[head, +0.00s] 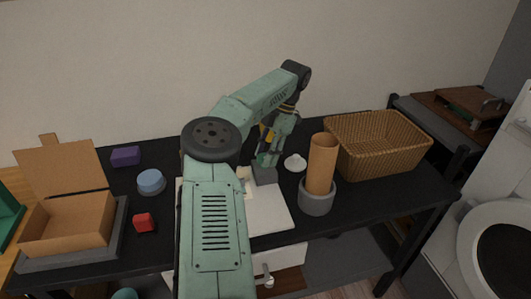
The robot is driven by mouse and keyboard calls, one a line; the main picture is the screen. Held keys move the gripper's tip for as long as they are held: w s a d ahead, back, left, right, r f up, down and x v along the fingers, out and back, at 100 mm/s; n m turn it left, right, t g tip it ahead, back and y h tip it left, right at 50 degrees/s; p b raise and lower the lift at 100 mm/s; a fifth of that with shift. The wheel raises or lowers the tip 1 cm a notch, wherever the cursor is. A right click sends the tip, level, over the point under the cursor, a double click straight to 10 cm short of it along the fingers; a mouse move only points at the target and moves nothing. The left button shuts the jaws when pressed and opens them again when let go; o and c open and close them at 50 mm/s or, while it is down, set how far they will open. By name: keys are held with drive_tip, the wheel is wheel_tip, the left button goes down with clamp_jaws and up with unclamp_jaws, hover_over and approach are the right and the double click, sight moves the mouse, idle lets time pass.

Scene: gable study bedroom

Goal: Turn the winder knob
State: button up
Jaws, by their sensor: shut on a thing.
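My gripper (265,158) points down in the middle of the black table, at a small grey block (265,175). Its fingers are shut at the top of this block, where the winder knob appears to be. The knob itself is hidden by the fingers and too small to make out. A small pale piece (243,173) shows just left of the block, partly behind my arm. A white board (268,215) lies under and in front of the block, and my forearm covers much of it.
A brown cylinder (321,165) stands in a grey round holder (317,198) close right of my gripper, with a white round piece (295,162) between. A wicker basket (375,150) is at right. An open cardboard box (68,225), blue cylinder (151,182) and red block (144,223) are left.

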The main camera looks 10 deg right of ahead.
drive_tip(key=m+t, duration=0.1)
drive_tip(key=m, duration=0.2)
drive_tip(key=m+t, duration=0.1)
drive_tip(key=m, duration=0.2)
drive_tip(key=shift+s+m+t, duration=0.2)
drive_tip(key=shift+m+t, duration=0.1)
drive_tip(key=m+t, duration=0.1)
drive_tip(key=m, duration=0.2)
drive_tip(key=m+t, duration=0.1)
drive_tip(key=m, duration=0.2)
drive_tip(key=shift+s+a+h+b, duration=0.1)
drive_tip(key=shift+h+b, duration=0.25)
drive_tip(key=shift+h, duration=0.05)
drive_tip(key=m+h, duration=0.1)
drive_tip(key=m, duration=0.2)
drive_tip(key=m+t+h+b, duration=0.1)
drive_tip(key=m, duration=0.2)
drive_tip(key=shift+a+m, duration=0.15)
drive_tip(key=shift+m, duration=0.15)
drive_tip(key=m+h, duration=0.1)
drive_tip(key=m, duration=0.2)
drive_tip(key=shift+s+a+h, duration=0.1)
drive_tip(key=shift+h, duration=0.3)
drive_tip(key=shift+m+h, duration=0.6)
drive_tip(key=shift+m, duration=1.3)
drive_tip(key=o, duration=1.1)
